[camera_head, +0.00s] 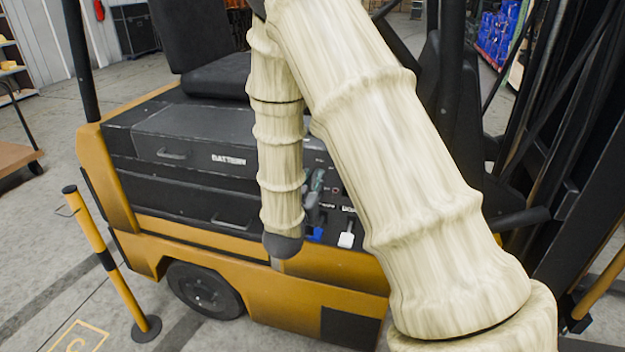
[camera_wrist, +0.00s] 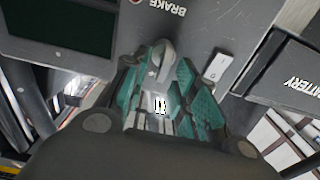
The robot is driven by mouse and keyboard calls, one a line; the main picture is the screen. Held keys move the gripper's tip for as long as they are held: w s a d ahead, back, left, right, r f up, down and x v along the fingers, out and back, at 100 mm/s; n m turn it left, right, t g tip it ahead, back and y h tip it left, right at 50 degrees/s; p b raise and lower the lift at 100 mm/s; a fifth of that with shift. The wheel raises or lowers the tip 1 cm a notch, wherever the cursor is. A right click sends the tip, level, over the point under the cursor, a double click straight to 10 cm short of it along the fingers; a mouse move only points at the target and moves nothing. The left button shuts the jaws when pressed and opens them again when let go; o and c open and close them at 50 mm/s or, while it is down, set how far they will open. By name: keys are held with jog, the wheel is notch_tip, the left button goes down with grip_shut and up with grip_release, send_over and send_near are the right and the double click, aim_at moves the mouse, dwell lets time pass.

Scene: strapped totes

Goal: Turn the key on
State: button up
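A grey, rounded, upright piece, perhaps the key or its knob (camera_wrist: 164,58), stands out from the dark panel in the wrist view. My gripper (camera_wrist: 166,76) has its teal-padded fingers on either side of it. The fingers are apart, and the piece fills much of the gap at the tips. I cannot tell whether the pads touch it. In the head view my gripper (camera_head: 314,188) is at the forklift's side control panel (camera_head: 335,187), partly hidden by my arm. The key cannot be made out there.
A white handle (camera_head: 347,238) and a blue one (camera_head: 316,234) sit low on the panel. A white-plated switch (camera_wrist: 216,68) is close beside my fingers. The battery drawer (camera_head: 200,140) is left of the panel. A yellow post (camera_head: 108,260) stands on the floor at left.

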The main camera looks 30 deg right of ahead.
jog(key=shift+w, duration=0.1)
jog(key=shift+c, duration=0.2)
grip_shut()
jog(key=shift+d+f+b, duration=0.1)
jog(key=shift+b, duration=0.2)
jog(key=shift+f+m+b, duration=0.2)
jog(key=shift+m+b, duration=0.7)
jog(key=shift+b, duration=0.25)
jog(key=shift+s+d+f+m+b, duration=0.1)
jog(key=shift+s+d+m+b, duration=0.05)
jog(key=shift+m+b, duration=1.7)
jog(key=shift+s+d+m+b, duration=0.1)
jog(key=shift+s+m+b, duration=0.1)
jog(key=shift+m+b, duration=1.65)
jog(key=shift+s+d+f+m+b, duration=0.15)
jog(key=shift+m+b, duration=1.15)
jog(key=shift+b, duration=1.05)
jog(key=shift+r, duration=0.15)
